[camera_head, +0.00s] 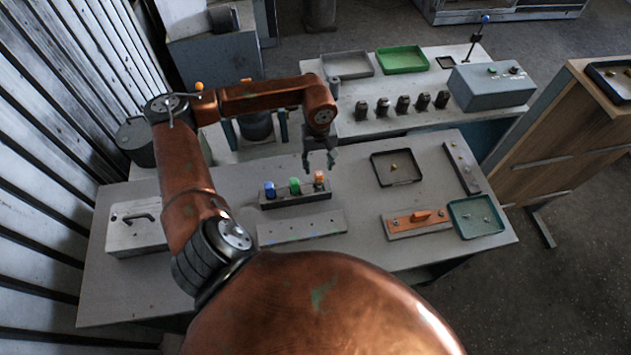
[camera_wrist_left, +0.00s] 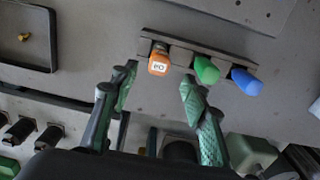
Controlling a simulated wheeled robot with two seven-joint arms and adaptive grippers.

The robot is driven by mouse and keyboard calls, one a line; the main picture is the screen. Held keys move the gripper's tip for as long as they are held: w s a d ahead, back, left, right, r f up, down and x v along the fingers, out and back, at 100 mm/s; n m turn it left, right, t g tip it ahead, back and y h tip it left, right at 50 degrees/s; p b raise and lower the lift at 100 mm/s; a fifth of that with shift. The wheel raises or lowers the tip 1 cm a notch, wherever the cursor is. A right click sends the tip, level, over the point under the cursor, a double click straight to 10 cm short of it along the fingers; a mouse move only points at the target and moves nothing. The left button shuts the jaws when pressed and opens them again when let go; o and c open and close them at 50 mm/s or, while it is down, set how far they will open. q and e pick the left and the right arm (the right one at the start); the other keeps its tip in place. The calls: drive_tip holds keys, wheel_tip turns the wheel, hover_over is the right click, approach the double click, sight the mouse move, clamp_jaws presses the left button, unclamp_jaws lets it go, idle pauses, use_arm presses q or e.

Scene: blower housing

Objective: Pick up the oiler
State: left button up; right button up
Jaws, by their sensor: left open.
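A dark rack (camera_head: 294,196) on the near table holds three coloured items in a row: blue (camera_head: 270,189), green (camera_head: 294,186) and orange (camera_head: 319,178). No marking that I can read tells which is the oiler. In the left wrist view the orange item (camera_wrist_left: 158,62) bears a small white label with dark letters; the green (camera_wrist_left: 206,70) and blue (camera_wrist_left: 247,82) items stand beside it. My left gripper (camera_head: 320,164) is open and empty above the rack's orange end. In the wrist view its fingers (camera_wrist_left: 158,90) are spread, with the orange item beyond the gap between them.
A pale strip (camera_head: 302,228) lies in front of the rack. Right of it are an orange piece on a block (camera_head: 418,221), a dark tray (camera_head: 397,169) and a teal tray (camera_head: 475,217). A grey case (camera_head: 135,228) sits left. Several dark parts (camera_head: 402,104) line the back bench.

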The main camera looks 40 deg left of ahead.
sight(319, 174)
use_arm(q)
drive_tip(key=f+p, duration=0.2)
drive_tip(key=f, duration=0.3)
drive_tip(key=shift+d+f, duration=0.15)
drive_tip(key=shift+d, duration=0.05)
drive_tip(key=shift+f, duration=0.4)
clamp_jaws()
